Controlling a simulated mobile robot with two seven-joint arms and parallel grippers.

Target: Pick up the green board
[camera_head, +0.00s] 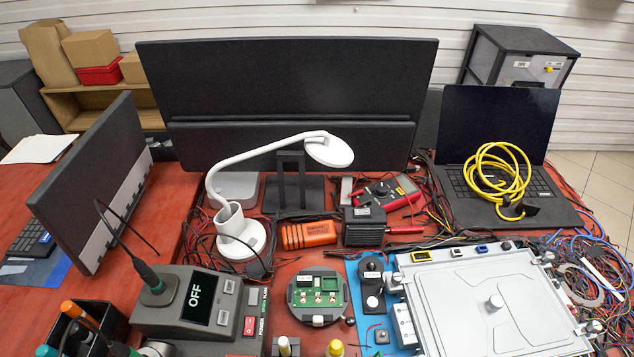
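The green board (304,297) sits in a round grey holder (317,318) on the red table, near the bottom middle of the head view. It looks like a small circuit board with a dark block at its upper edge and several pale or brass-coloured parts on it. Nothing covers it from above. Neither of my grippers is in view.
A soldering station (200,305) reading "OFF" stands left of the holder. A blue mat (358,275) and a large grey lidded case (495,300) lie to the right. An orange tool (308,235) and a white lamp (240,235) stand behind. Loose cables clutter the table.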

